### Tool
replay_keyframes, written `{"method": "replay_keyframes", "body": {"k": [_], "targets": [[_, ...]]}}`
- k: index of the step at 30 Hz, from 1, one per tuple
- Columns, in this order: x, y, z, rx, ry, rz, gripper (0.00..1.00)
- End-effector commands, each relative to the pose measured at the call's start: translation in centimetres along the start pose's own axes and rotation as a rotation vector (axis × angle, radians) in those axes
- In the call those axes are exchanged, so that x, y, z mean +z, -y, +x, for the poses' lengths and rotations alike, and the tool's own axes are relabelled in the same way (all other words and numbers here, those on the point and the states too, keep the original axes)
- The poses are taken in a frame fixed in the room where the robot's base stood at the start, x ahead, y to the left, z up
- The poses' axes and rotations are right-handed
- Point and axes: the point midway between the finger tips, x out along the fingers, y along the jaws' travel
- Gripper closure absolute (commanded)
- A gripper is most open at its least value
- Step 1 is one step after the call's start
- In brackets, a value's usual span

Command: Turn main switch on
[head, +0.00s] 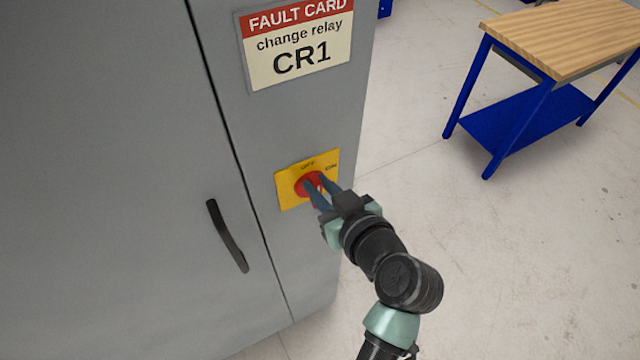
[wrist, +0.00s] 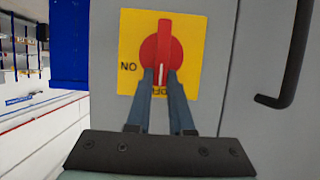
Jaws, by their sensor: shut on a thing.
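The main switch is a red rotary knob (head: 303,186) on a yellow plate (head: 287,199) on the grey cabinet front. OFF is printed at the plate's top and ON at its right in the head view. In the wrist view the plate (wrist: 188,28) appears turned over, with OFF at the bottom and ON at the left. There the knob's handle (wrist: 164,40) stands upright, its white mark toward OFF. My gripper (head: 316,187) is shut on the handle, with one blue-grey finger on each side, as the wrist view also shows (wrist: 161,76). The fingers partly cover the knob and the OFF label.
The grey cabinet (head: 110,130) carries a fault card (head: 298,42) reading "change relay CR1" above the switch. A black door handle (head: 226,236) is left of the switch. A wood-topped blue bench (head: 570,38) stands at the back right. Open floor lies right of the cabinet.

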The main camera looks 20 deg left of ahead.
Motion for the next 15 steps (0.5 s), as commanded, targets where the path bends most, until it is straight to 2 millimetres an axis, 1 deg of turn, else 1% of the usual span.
{"method": "replay_keyframes", "body": {"k": [8, 15], "targets": [[0.03, -0.26, 0.01, -0.022, 0.0, 0.055, 1.0], [0.13, -0.85, 0.06, -0.083, 0.0, 0.202, 1.0]]}}
